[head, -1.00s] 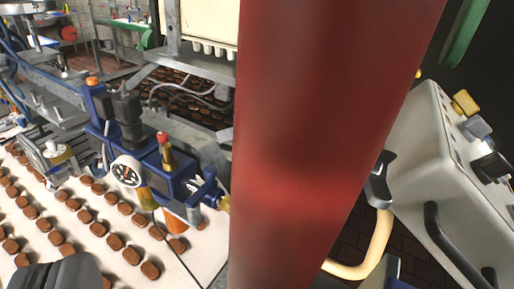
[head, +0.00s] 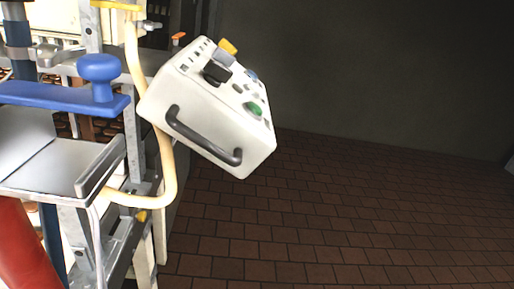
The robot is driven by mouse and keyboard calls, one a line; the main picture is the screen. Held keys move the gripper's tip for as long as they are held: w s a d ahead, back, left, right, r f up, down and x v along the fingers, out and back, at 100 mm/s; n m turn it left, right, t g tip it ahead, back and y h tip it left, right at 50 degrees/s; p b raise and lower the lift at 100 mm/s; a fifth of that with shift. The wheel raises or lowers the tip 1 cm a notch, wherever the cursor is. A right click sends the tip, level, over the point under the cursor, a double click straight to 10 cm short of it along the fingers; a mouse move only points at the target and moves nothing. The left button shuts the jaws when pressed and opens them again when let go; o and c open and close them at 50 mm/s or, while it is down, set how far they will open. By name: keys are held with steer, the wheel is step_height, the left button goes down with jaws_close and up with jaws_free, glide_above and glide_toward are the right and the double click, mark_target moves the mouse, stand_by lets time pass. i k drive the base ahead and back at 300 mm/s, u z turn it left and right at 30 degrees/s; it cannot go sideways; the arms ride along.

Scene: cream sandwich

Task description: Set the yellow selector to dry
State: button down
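A yellow selector (head: 227,47) sticks up at the far top edge of a white control box (head: 218,150) in the head view. It is small and partly behind other controls, so I cannot read its setting or any label. The box is tilted, with a dark handle (head: 200,137) along its near side. A black knob (head: 215,73), a green button (head: 253,109) and other small controls sit on its upper face. My gripper does not show in this view.
A steel frame with a blue knob (head: 99,70) and a metal tray (head: 60,165) stands at the left. A cream hose (head: 166,165) runs down beside the box. A red tube (head: 22,250) shows at the lower left. The brick floor (head: 350,210) at the right is clear.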

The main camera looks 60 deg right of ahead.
mark_target(224, 44)
steer(key=z, duration=2.2)
steer(key=k, duration=0.9)
steer(key=u, duration=1)
steer(key=i, duration=1)
steer(key=z, duration=0.05)
